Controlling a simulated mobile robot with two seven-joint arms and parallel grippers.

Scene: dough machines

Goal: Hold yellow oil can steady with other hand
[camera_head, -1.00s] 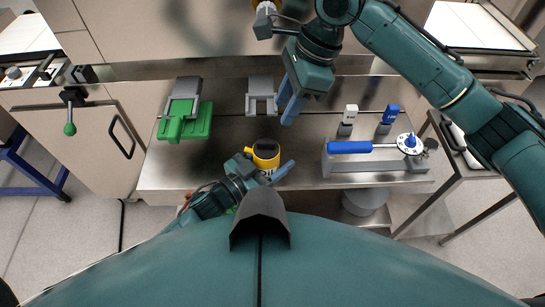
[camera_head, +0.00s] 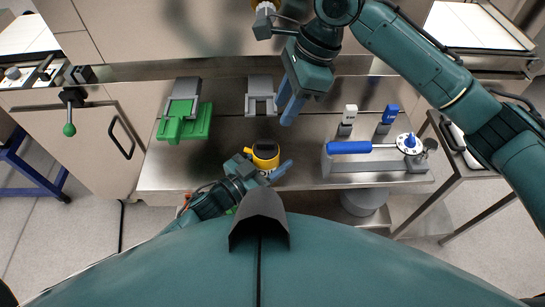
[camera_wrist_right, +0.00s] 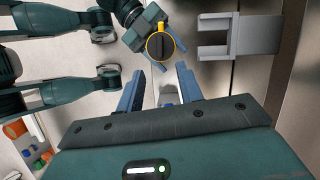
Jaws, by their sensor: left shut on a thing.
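In the right wrist view the can (camera_wrist_right: 160,46) shows from above, between the left gripper's fingers. My right gripper (camera_head: 290,103) is above the table, behind and to the right of the can. In the right wrist view its blue fingers (camera_wrist_right: 161,90) are spread apart with nothing between them.
A green and grey holder (camera_head: 185,122) stands at the left, and an empty grey bracket (camera_head: 261,95) at the back.

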